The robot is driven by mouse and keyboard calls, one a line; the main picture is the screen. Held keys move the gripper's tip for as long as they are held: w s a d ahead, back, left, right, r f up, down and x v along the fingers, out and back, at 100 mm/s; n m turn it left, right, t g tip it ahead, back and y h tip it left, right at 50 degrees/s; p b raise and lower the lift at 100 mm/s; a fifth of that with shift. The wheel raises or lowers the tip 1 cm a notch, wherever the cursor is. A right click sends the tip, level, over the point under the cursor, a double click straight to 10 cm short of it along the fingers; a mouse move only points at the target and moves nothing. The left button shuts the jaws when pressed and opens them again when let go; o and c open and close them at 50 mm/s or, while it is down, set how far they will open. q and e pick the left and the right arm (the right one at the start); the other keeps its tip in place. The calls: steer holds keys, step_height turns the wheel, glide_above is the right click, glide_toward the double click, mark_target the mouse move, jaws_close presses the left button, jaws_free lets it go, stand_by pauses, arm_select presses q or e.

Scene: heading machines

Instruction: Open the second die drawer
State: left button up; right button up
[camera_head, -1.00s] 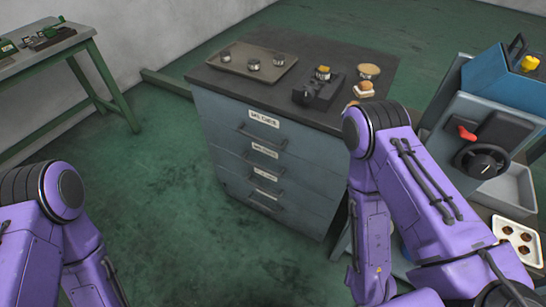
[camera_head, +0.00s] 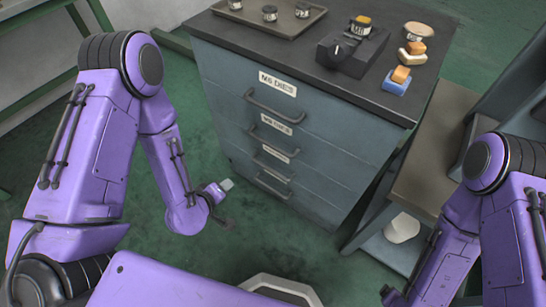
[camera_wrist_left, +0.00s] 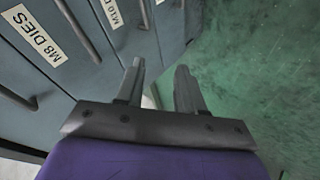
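The blue-grey die cabinet (camera_head: 310,120) has a column of shut drawers with bar handles and white labels. The second drawer (camera_head: 325,146) has its handle (camera_head: 269,138) below its label. In the left wrist view its label reads M8 DIES (camera_wrist_left: 35,34), with its handle (camera_wrist_left: 78,30) to the right. My left gripper (camera_head: 226,203) is in front of the cabinet, to the left of and lower in the picture than the second handle, apart from it. In the left wrist view the left gripper (camera_wrist_left: 160,85) has its fingers apart with nothing between them.
A shelf unit (camera_head: 425,175) stands close to the right. Green floor (camera_head: 190,130) is free left of the cabinet.

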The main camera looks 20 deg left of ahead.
mark_target(267, 142)
arm_select(q)
steer(key=w+d+n+t+h+b, duration=0.1)
steer(key=w+d+b, duration=0.1)
steer(key=w, duration=0.4)
steer(key=w+d+n+t+h+b, duration=0.1)
steer(key=w+d+t+h+b, duration=0.1)
steer(key=w, duration=0.5)
steer(key=w+d+n+t+h+b, duration=0.1)
steer(key=w+d+t+h+b, duration=0.1)
steer(key=w+d+b, duration=0.2)
steer(key=shift+w+d+f+b, duration=0.15)
steer(key=shift+w+b, duration=0.25)
steer(key=shift+w, duration=1.3)
arm_select(e)
step_height(267, 142, down, 13)
steer(key=shift+d+f, duration=0.1)
arm_select(q)
jaws_close()
